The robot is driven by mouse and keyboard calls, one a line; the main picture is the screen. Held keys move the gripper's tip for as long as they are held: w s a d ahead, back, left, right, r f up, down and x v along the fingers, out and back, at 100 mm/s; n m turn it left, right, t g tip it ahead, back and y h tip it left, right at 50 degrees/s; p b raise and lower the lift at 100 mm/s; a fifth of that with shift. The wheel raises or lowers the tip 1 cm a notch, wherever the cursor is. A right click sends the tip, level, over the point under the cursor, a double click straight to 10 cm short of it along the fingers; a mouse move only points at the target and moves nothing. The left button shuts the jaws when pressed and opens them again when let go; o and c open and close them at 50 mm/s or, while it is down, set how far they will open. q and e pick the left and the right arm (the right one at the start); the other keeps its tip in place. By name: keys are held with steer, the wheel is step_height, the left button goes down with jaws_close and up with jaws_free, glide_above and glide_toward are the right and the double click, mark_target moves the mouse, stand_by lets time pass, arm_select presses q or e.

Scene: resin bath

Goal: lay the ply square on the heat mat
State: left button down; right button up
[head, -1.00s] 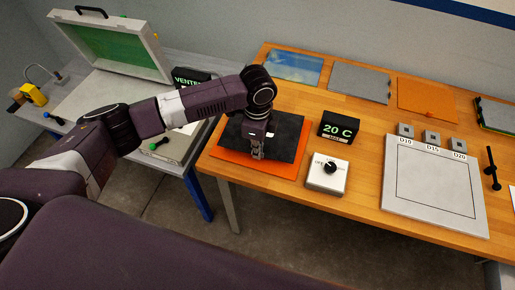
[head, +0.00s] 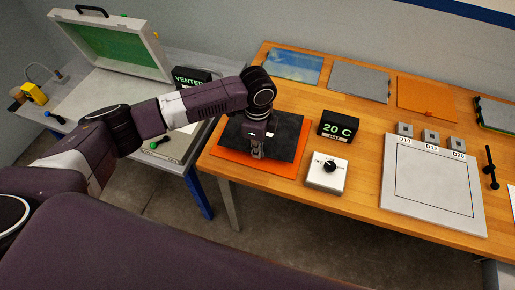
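A black square sheet, which looks like the ply square (head: 287,139), lies over the orange heat mat (head: 240,164) at the left end of the wooden table. The mat's orange border shows along the near and left sides. My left gripper (head: 257,154) points down over the sheet's near middle, its fingertips at or just above the sheet. The fingers look close together, but I cannot tell whether they pinch the sheet. My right gripper is out of view.
Right of the mat stand a display reading 20 C (head: 338,126) and a white dial box (head: 327,173). A grey board (head: 432,190) lies further right. Flat sheets line the back, including an orange one (head: 427,94). An open green-lined case (head: 118,50) stands left.

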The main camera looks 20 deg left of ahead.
mark_target(257, 163)
arm_select(q)
steer(key=shift+f+b, duration=0.85)
steer(key=shift+f, duration=1.55)
steer(key=c, duration=2.1)
jaws_free()
steer(key=shift+r, duration=0.1)
step_height(257, 163, up, 5)
steer(key=p, duration=0.5)
steer(key=shift+r, duration=0.95)
